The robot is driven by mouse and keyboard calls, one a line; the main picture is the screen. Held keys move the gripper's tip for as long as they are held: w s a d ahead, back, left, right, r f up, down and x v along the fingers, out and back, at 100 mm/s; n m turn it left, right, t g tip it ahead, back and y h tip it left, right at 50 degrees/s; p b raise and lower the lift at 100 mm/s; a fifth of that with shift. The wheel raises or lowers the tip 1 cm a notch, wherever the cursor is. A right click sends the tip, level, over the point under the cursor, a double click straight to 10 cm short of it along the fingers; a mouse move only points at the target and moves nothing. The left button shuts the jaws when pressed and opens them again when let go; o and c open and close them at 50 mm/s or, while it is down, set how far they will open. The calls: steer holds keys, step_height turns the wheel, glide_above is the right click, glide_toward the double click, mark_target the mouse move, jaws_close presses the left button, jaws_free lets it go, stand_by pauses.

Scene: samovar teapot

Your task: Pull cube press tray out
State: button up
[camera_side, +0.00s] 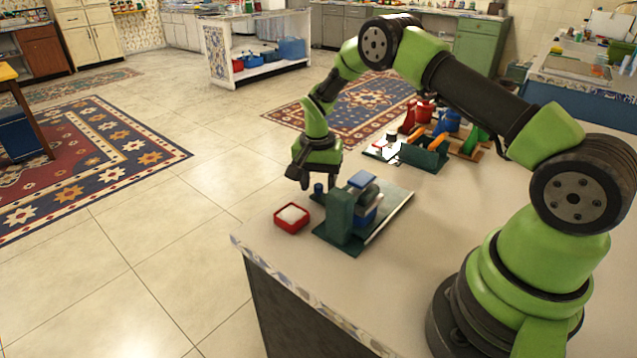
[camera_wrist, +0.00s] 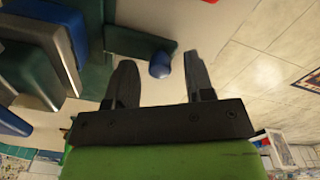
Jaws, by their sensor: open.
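The cube press stands near the table's front edge in the side view, with a green upright block (camera_side: 340,216), blue parts (camera_side: 364,207) and a grey-blue top piece (camera_side: 361,180) on a dark green plate (camera_side: 394,205). A small blue knob (camera_side: 318,190) is at its left side. In the wrist view this knob (camera_wrist: 160,66) is at the end of a dark green bar (camera_wrist: 136,42). My gripper (camera_side: 316,184) points down at the knob. In the wrist view its open fingers (camera_wrist: 159,62) are on either side of the knob, with gaps. I cannot tell which part is the tray.
A small red dish (camera_side: 291,226) with a white piece (camera_side: 292,213) sits left of the press, near the table edge. Farther back is a rack with red, blue, orange and green items (camera_side: 437,137). The table right of the press is clear.

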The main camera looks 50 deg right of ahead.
steer(key=shift+f, duration=0.25)
jaws_close()
steer(key=d, duration=1)
steer(key=shift+d, duration=0.25)
jaws_free()
